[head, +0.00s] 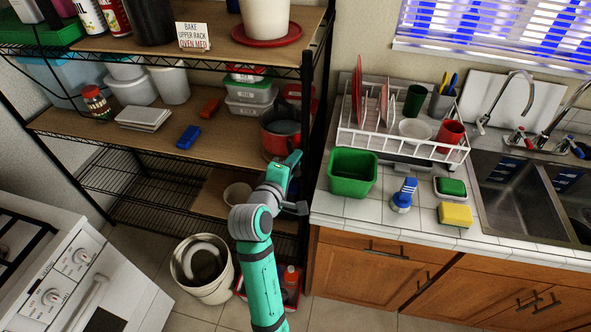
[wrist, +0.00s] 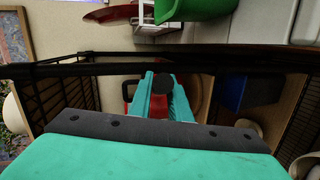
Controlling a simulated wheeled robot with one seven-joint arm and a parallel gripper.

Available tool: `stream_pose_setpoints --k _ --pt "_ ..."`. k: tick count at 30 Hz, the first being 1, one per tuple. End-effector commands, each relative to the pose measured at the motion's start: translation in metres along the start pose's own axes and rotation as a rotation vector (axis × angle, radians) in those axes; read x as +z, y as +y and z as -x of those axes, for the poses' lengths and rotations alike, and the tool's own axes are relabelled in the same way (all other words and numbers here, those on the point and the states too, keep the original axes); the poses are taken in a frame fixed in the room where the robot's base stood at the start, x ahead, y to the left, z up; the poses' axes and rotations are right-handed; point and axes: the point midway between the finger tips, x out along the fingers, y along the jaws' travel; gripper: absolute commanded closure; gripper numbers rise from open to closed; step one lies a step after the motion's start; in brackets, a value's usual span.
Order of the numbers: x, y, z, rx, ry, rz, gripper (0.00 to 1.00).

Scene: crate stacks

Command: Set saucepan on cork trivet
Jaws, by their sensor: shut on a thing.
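A red saucepan (head: 275,146) with a dark inside stands at the right end of the middle wooden shelf in the head view, beside the rack's post. My gripper (head: 293,160) is at its near side, shut on the pan's handle, which is mostly hidden by the fingers. I cannot make out the cork trivet for certain in either view.
Lidded tubs (head: 248,92) stand behind the pan, and the upper shelf (head: 240,52) hangs above. A red block (head: 210,107) and a blue block (head: 188,137) lie to the left. A green bin (head: 352,172) stands on the tiled counter (head: 365,208) at the right.

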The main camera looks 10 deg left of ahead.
Motion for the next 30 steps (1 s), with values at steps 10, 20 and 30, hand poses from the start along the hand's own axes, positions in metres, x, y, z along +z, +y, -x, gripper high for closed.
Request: stream_pose_setpoints --k 10,20,30 --pt "0.003 -0.030 -0.008 0.006 0.001 -0.003 1.00" --pt "0.004 -0.032 -0.009 0.008 0.000 -0.004 1.00" --pt "0.004 -0.036 -0.010 0.001 -0.002 -0.001 0.64"
